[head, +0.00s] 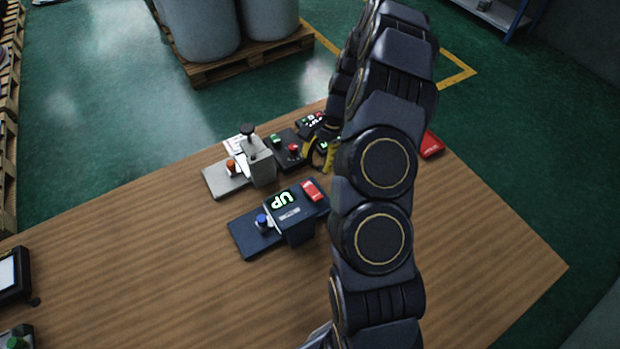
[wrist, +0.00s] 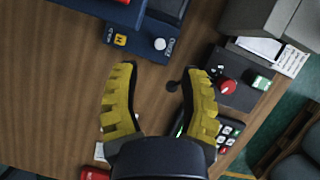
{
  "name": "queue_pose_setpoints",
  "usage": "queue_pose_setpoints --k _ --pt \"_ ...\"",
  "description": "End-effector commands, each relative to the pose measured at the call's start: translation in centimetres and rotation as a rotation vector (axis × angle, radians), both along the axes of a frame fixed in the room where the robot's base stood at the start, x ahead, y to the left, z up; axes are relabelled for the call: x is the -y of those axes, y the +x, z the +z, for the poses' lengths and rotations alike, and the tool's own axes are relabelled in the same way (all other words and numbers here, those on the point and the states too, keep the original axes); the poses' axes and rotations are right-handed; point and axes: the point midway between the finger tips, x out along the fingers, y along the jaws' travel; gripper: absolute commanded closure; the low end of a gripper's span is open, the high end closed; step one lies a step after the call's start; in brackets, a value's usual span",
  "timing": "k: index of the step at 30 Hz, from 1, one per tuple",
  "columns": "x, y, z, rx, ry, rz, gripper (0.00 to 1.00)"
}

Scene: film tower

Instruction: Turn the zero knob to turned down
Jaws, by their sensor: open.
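A small pale round knob (wrist: 160,44) sits on the edge of the blue device (wrist: 138,37) in the wrist view. Small light lettering beside it is too small to read surely, but I take it as the zero knob. In the head view the blue device (head: 247,236) stands on the table with a lit display reading UP; that knob cannot be made out there. My gripper (wrist: 158,70) has two yellow fingers, open and apart, with nothing held. The knob lies just beyond the fingertips, between their lines. In the head view my gripper (head: 320,155) is partly hidden by my arm.
A black box with a red knob (wrist: 228,88) is right of my fingers. A grey press-like stand (head: 262,168) is behind the blue device. A red object (head: 431,146) lies on the right. The table's front is clear.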

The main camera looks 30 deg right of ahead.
Motion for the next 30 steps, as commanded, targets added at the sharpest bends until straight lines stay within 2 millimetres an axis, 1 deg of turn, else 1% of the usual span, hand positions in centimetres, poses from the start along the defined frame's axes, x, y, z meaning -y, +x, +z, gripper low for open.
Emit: queue_pose_setpoints --k 3,10,14,20,21,23,24,30 --pt "-0.8 -0.3 -1.7 -0.003 0.002 0.002 0.57" --pt "-2.1 -0.6 -5.0 -0.003 0.002 0.002 0.57" --pt "-2.4 -0.7 -5.8 -0.001 0.002 0.001 0.57" --pt "-2.4 -0.7 -5.8 0.001 0.0 0.002 0.57" --pt "-2.4 -0.6 -5.8 0.001 0.0 0.002 0.64" --pt "-2.4 -0.6 -5.8 0.001 0.0 0.002 0.9" --pt "-2.4 -0.6 -5.8 0.001 0.0 0.003 1.0" --pt "-2.4 -0.6 -5.8 0.001 0.0 0.004 1.0"
